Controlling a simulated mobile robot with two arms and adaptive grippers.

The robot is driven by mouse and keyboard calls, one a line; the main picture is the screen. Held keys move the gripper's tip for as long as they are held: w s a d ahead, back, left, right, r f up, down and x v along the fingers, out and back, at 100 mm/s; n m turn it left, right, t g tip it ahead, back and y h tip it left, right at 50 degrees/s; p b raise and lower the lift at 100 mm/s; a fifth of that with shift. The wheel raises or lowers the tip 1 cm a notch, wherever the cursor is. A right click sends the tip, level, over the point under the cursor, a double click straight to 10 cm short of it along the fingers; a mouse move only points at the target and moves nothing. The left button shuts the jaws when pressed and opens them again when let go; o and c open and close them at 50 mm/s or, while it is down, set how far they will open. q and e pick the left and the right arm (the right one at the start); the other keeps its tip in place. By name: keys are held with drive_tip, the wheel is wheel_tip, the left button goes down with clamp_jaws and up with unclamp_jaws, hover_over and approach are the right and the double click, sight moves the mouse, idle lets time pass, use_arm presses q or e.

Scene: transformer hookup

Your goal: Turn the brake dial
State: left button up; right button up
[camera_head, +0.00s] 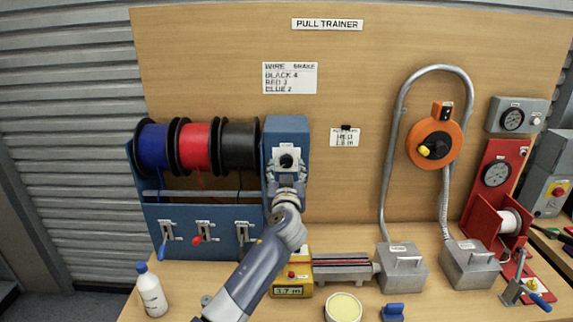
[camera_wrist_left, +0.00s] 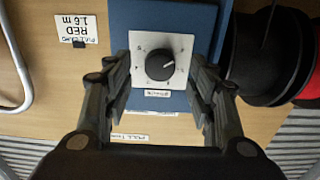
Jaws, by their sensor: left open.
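The brake dial (camera_head: 287,161) is a black round knob on a white square plate, on the front of an upright blue box (camera_head: 287,127). In the left wrist view the dial (camera_wrist_left: 160,65) is unobstructed; its white pointer mark points to the upper right. The plate's small scale marks are too blurred to read surely. My left gripper (camera_head: 286,178) is in front of the dial. In the left wrist view its open fingers (camera_wrist_left: 163,90) stand on either side of the plate, apart from the knob, with nothing between them. My right gripper is not in view.
Blue, red and black wire spools (camera_head: 198,146) stand left of the box, above several small levers. A card (camera_head: 289,78) lists brake black 4, red 3, blue 2. Another card (camera_head: 346,137) reads red, 1.6 m. A yellow meter (camera_head: 291,283) sits below my left arm.

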sight(286, 162)
use_arm(q)
drive_tip(key=shift+w, duration=1.3)
drive_tip(key=c, duration=1)
